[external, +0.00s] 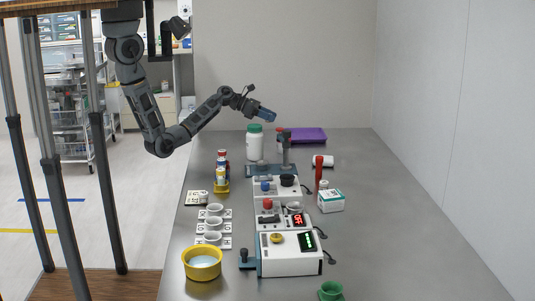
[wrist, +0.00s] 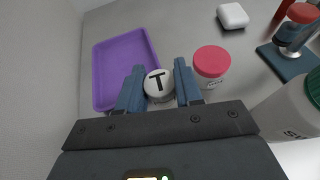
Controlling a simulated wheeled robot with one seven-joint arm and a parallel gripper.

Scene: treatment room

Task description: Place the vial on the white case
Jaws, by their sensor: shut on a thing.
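My gripper (external: 265,114) is raised above the far end of the table in the external view. In the wrist view my gripper's blue fingers (wrist: 158,92) are shut on the vial (wrist: 157,82), whose white round cap carries a black T. The vial's body is hidden below the cap, and I cannot make the vial out in the external view. The white case (wrist: 232,16) is a small rounded box lying on the table at the top of the wrist view, apart from my gripper. It also shows in the external view (external: 327,161), right of the dark stand.
A purple tray (wrist: 103,62) lies left of the vial, and a pink-lidded jar (wrist: 212,66) stands to its right. A large green-capped white bottle (external: 255,143) stands nearby. A dark stand (external: 286,150) and a red tube (external: 318,172) are near the case. The table's right side is clear.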

